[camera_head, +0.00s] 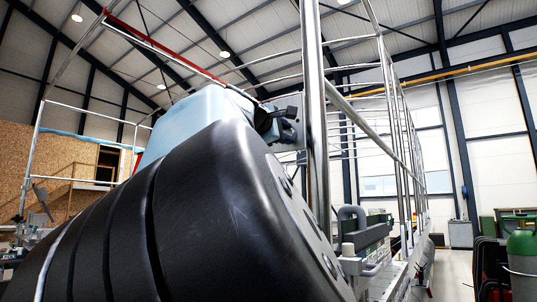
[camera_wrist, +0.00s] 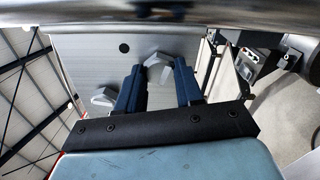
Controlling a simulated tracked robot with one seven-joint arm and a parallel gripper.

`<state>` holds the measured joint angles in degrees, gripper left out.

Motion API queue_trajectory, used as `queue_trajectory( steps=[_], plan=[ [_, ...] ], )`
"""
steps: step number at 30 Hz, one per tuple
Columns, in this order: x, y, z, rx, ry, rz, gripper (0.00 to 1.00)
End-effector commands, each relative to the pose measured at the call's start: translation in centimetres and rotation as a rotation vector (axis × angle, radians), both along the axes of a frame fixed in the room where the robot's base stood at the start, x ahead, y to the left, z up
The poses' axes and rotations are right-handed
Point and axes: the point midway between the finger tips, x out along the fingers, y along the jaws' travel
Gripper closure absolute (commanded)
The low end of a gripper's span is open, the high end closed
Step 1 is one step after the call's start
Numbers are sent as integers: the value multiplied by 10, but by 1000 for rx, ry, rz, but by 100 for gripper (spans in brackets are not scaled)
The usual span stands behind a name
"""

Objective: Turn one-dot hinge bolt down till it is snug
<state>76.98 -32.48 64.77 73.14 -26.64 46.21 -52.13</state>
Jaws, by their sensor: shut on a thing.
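In the wrist view, the two dark blue fingers of my gripper (camera_wrist: 158,75) stand apart with a pale grey, angular bolt head (camera_wrist: 157,61) between their tips. My gripper is shut on it. A single black dot (camera_wrist: 124,48) marks the light plate just left of this bolt, so I take it for the one-dot hinge bolt. Its shank and seat are hidden, and I cannot tell how snug it is.
A shiny post (camera_head: 315,120) stands close to my gripper, with railings (camera_head: 400,150) behind it. A metal tube (camera_wrist: 160,12) crosses the top of the wrist view. Another grey block (camera_wrist: 103,97) lies outside the left finger. A green gas cylinder (camera_head: 522,255) stands far right.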

Motion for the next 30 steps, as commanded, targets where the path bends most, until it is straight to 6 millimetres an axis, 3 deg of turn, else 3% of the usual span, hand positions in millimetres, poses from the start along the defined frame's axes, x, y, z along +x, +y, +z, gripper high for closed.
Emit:
queue_trajectory(
  steps=[9,22,30],
  plan=[
    [0,-1,0,268,-209,-2,91],
    [1,0,-1,320,-248,-1,91],
    [1,-1,0,547,-428,-3,91]
  ],
)
